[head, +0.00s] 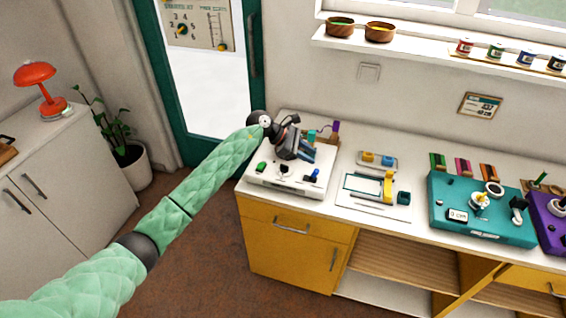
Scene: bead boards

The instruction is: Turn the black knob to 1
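My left gripper (304,155), dark with bluish fingertips, hangs over the back part of a white board (262,186) on the counter. Its fingers are small and partly overlap things behind them, so I cannot tell whether they are open or shut. A small black knob-like part (284,168) sits on the white board just below and left of the gripper, apart from it as far as I can see. Any numbers around it are too small to read. A green part (262,167) and a blue part (313,176) are on the same board. My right gripper is not in view.
Right of the white board lie a white sheet with a yellow tool (388,186), a teal box (450,215) with dials and a purple box (548,215). A shelf (420,48) with bowls and jars runs above. The counter front edge is clear.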

